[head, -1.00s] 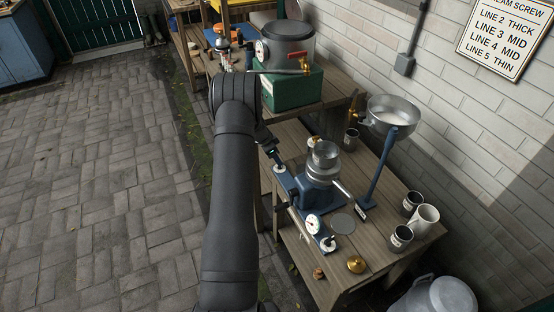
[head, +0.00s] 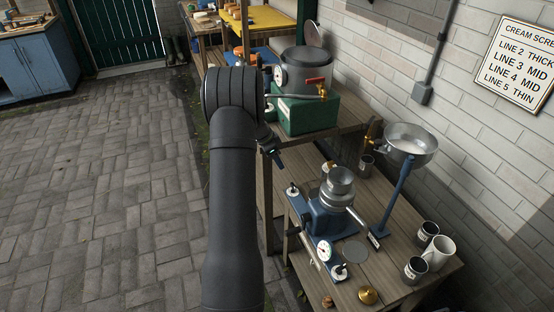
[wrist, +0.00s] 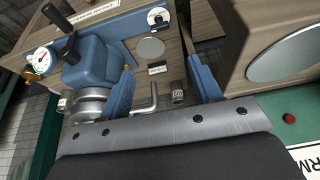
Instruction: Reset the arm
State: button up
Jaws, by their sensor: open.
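My arm spans the middle of the head view, its elbow high in the picture. My gripper (head: 272,154) shows only in small part beyond the arm, above the near edge of the wooden bench, between the green box and the blue-based separator (head: 328,215). In the wrist view its two blue fingers stand apart and my gripper (wrist: 162,62) is open, with nothing held between them. Beyond the fingers lie a bent metal rod (wrist: 148,100), a small metal cylinder (wrist: 178,96) and a blue machine with a gauge (wrist: 88,62).
A green box (head: 307,115) bears a metal drum (head: 305,68). A steel bowl (head: 411,142) stands at the bench's back. The paved floor (head: 110,200) to the left is clear.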

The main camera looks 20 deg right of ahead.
jog(key=shift+f, duration=0.1)
jog(key=x, duration=1.7)
jog(key=shift+f, duration=0.2)
jog(key=v, duration=1.7)
send_near(293, 185)
jog(key=x, duration=0.7)
jog(key=shift+d+f, duration=0.1)
jog(key=shift+f, duration=0.3)
jog(key=shift+d+f+n, duration=0.1)
jog(key=shift+f+n, duration=0.1)
jog(key=shift+n, duration=0.1)
jog(key=n+t, duration=0.1)
jog(key=n, duration=0.3)
jog(key=n+t+y, duration=0.1)
jog(key=n, duration=0.1)
jog(key=shift+s+n+t, duration=0.3)
jog(key=shift+s+d+n+t+y, duration=0.15)
jog(key=shift+n+t+y, duration=0.25)
jog(key=shift+n, duration=1)
